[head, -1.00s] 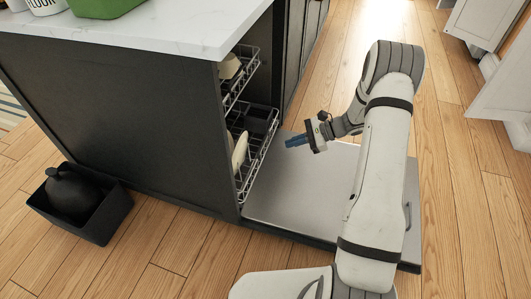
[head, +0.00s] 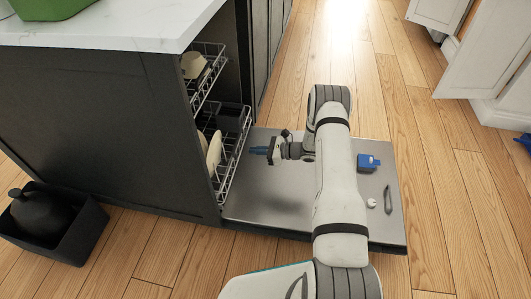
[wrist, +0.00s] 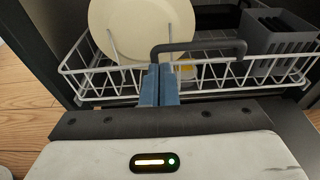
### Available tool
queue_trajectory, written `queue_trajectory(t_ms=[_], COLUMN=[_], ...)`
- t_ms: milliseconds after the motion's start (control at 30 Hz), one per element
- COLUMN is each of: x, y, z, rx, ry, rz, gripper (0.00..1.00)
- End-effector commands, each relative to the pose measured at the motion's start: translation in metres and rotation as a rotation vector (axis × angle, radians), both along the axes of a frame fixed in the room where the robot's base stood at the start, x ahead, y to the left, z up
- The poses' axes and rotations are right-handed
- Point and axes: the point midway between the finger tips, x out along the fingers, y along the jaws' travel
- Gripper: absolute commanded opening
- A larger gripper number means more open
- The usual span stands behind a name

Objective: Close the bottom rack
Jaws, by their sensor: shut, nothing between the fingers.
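The bottom rack (head: 226,165) is a light wire rack at the mouth of the dishwasher, low in the black cabinet. Its front edge shows over the inner end of the open door (head: 275,203). In the wrist view the rack's front wires (wrist: 115,84) stand just ahead of my fingers, with a dark handle (wrist: 198,48) on them. A cream plate (wrist: 140,25) stands in the rack, and a grey cutlery basket (wrist: 282,50) is at its right. My gripper (head: 256,151) is shut and empty, its blue fingertips pointing at the rack. Whether they touch it cannot be told.
The upper rack (head: 207,78) holds a bowl. The dishwasher door lies flat under my arm, with a blue detergent dispenser (head: 369,162) on it. A black bin (head: 50,232) stands on the floor at left. Wood floor is clear at right.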

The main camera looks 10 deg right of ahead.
Motion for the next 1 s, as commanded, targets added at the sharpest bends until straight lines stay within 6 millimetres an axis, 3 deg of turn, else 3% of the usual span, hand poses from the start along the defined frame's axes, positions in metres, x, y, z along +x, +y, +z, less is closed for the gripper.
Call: queue_trajectory(t_ms=[200,400,1000], x=[0.014,0.021,0.030], y=[0.036,0.051,0.046], z=[-0.010,-0.012,-0.012], rx=[-0.001,-0.002,-0.001], ry=[-0.002,-0.001,-0.002], rz=[0.003,0.000,-0.028], gripper=[0.00,0.00,0.00])
